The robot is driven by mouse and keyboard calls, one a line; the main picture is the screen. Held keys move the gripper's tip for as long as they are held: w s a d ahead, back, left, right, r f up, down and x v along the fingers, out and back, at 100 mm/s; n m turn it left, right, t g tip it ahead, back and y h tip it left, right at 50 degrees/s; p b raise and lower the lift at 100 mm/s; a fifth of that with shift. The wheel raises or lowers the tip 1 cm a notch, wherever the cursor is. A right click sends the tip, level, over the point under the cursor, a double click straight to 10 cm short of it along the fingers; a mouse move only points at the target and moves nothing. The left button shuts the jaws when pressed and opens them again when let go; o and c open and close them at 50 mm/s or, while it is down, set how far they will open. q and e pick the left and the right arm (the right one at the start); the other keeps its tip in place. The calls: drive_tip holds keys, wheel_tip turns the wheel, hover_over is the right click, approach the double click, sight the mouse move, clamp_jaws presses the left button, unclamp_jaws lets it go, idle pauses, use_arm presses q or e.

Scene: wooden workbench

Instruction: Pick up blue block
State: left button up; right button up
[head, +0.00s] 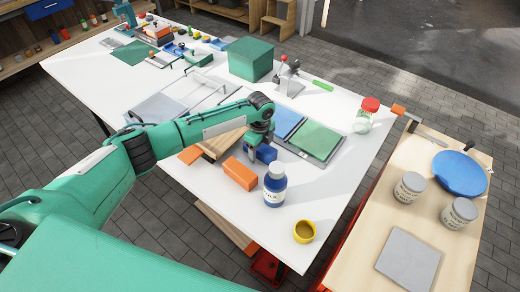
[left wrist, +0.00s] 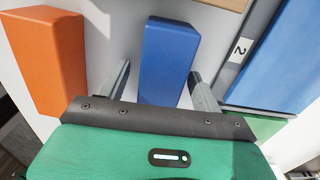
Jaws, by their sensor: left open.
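The blue block (head: 266,154) lies on the white table, partly hidden by my left gripper (head: 256,150) in the head view. My left gripper is low over the table at the block. In the left wrist view the blue block (left wrist: 168,55) shows between the two open fingers (left wrist: 160,70), with a gap visible on each side. The fingers do not visibly touch it. My right gripper is not in view.
An orange block (head: 240,173) lies just left of the blue block, also large in the left wrist view (left wrist: 47,55). A blue bottle (head: 275,186) stands close in front. Blue and green panels (head: 315,140) lie to the right. A yellow cup (head: 304,231) stands nearer the edge.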

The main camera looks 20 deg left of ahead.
use_arm(q)
drive_tip(key=c, duration=1.2)
drive_tip(key=shift+o, duration=0.2)
drive_tip(key=shift+r, duration=0.1)
